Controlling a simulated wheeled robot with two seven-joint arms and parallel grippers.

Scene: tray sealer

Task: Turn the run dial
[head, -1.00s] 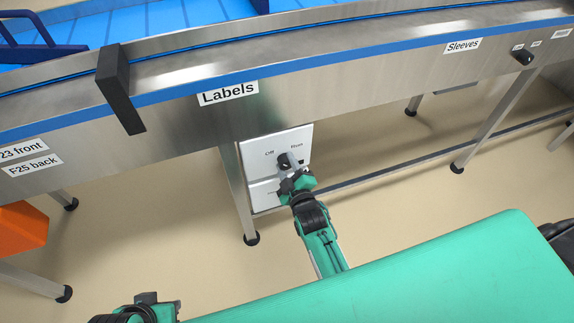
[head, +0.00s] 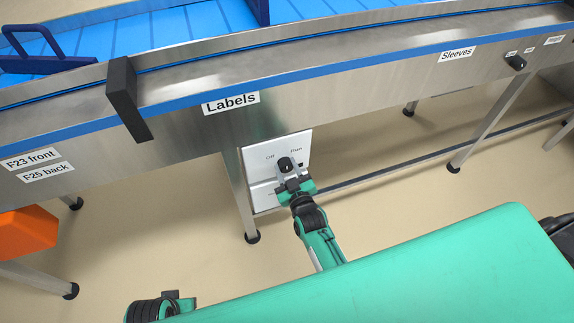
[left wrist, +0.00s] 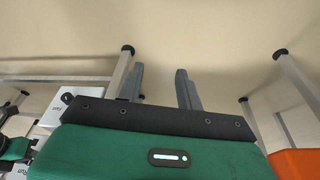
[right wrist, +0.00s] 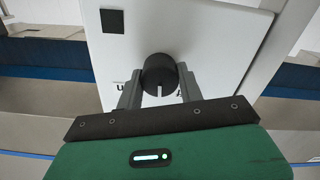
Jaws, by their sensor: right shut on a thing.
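The run dial (head: 285,163) is a round black knob with a white mark, on a white panel (head: 302,143) under the conveyor, between the words Off and Run. My right gripper (head: 288,174) is at the panel. In the right wrist view the dial (right wrist: 159,72) sits between the two grey fingers of the right gripper (right wrist: 158,88), which are shut on it. The white mark points toward the gripper's palm there, and the lettering is partly hidden. My left gripper (left wrist: 159,82) shows in the left wrist view with its fingers apart and nothing between them.
The steel conveyor (head: 330,95) runs above the panel, with a Labels sign (head: 231,102). A conveyor leg (head: 241,195) stands just left of the panel. An orange box (head: 25,234) is at the far left. A small black knob (head: 516,62) is at the right.

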